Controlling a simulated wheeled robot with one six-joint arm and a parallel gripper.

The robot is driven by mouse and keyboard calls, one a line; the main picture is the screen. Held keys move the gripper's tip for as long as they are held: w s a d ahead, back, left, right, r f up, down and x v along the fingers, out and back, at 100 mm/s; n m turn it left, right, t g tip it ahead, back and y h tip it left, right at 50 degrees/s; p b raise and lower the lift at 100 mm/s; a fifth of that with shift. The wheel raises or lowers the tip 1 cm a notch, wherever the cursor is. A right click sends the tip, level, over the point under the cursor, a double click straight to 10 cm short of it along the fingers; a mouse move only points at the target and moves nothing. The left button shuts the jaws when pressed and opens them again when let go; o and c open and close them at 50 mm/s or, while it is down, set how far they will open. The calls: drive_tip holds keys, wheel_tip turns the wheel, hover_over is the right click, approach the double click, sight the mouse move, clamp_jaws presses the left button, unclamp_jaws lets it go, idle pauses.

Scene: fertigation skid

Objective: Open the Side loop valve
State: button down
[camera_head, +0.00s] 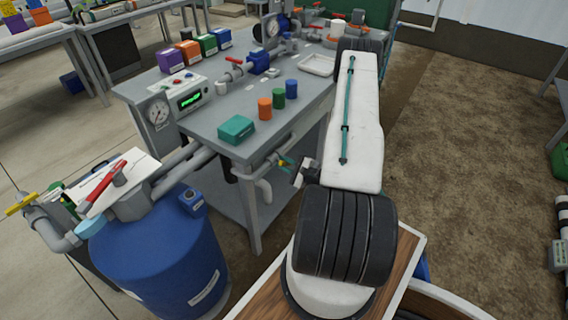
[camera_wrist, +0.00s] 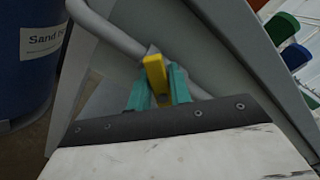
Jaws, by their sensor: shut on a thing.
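A yellow valve handle (camera_wrist: 155,73) stands between the teal fingers of my gripper (camera_wrist: 158,88) in the wrist view. The fingers are shut on it. A grey pipe (camera_wrist: 115,30) runs beside the handle. In the head view my gripper (camera_head: 286,164) is at the front right edge of the grey workbench, beside a bent grey pipe (camera_head: 263,188). The handle is mostly hidden there by the fingers and wrist. No label naming this valve can be read.
A blue tank (camera_head: 160,250) stands at the left, with a red lever (camera_head: 102,188) and another yellow-handled valve (camera_head: 22,204) by its top. The bench (camera_head: 205,125) carries a teal box (camera_head: 236,130), coloured cups and a gauge panel. Open floor lies to the right.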

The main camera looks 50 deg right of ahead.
drive_tip(key=n, duration=0.4)
drive_tip(key=shift+a+f+n, duration=0.15)
drive_tip(key=shift+f+n, duration=0.1)
drive_tip(key=shift+n, duration=0.05)
drive_tip(key=shift+f+n, duration=0.2)
drive_tip(key=shift+n, duration=1.4)
drive_tip(key=c, duration=1.4)
unclamp_jaws()
drive_tip(key=shift+o, duration=0.2)
drive_tip(key=shift+s, duration=0.1)
drive_tip(key=s, duration=0.7)
drive_tip(key=shift+s+d, duration=0.25)
drive_tip(key=shift+s, duration=0.05)
